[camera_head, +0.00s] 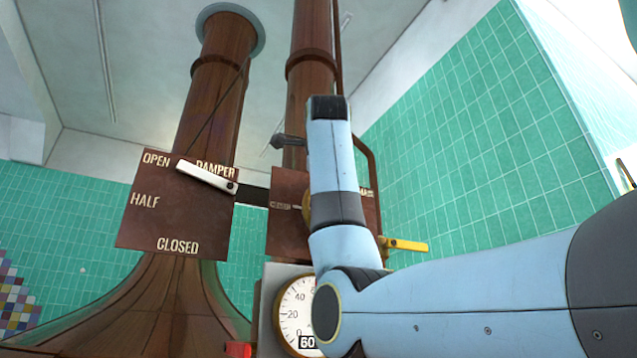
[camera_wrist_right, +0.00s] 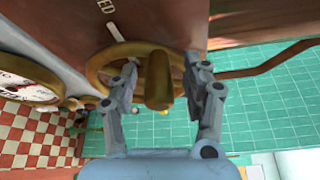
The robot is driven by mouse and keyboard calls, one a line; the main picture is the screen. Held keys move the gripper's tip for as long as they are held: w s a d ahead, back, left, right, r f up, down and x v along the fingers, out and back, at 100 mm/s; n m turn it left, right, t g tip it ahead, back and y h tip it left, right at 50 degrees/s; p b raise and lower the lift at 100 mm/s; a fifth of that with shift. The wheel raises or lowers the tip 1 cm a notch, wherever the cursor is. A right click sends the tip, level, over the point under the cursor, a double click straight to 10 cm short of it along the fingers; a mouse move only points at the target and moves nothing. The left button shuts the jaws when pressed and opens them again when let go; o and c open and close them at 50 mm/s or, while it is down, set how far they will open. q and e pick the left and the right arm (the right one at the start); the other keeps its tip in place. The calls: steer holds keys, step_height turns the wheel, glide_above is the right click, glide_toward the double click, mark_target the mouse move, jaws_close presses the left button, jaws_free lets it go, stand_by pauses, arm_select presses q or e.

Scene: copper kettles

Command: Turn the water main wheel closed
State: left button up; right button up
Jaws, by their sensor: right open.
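The water main wheel (camera_wrist_right: 103,62) is a brass ring on a brown plate in the right wrist view. A brass knob or handle (camera_wrist_right: 158,82) sticks out from it toward the camera. My right gripper (camera_wrist_right: 160,86) is open, with one finger on each side of this handle. I cannot tell whether the fingers touch it. In the head view my right arm hides most of the wheel; only a sliver of brass (camera_head: 307,208) shows against the brown plate (camera_head: 288,240). My left gripper is not in view.
A damper plate (camera_head: 165,215) marked OPEN, HALF and CLOSED has a white lever (camera_head: 205,176) near its top. A yellow lever (camera_head: 405,244) sits right of the wheel plate. A round gauge (camera_head: 292,312) is below. Copper pipes (camera_head: 212,90) rise behind.

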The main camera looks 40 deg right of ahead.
steer(key=f+v, duration=0.1)
steer(key=v, duration=1.1)
steer(key=shift+r, duration=0.45)
steer(key=shift+f, duration=0.1)
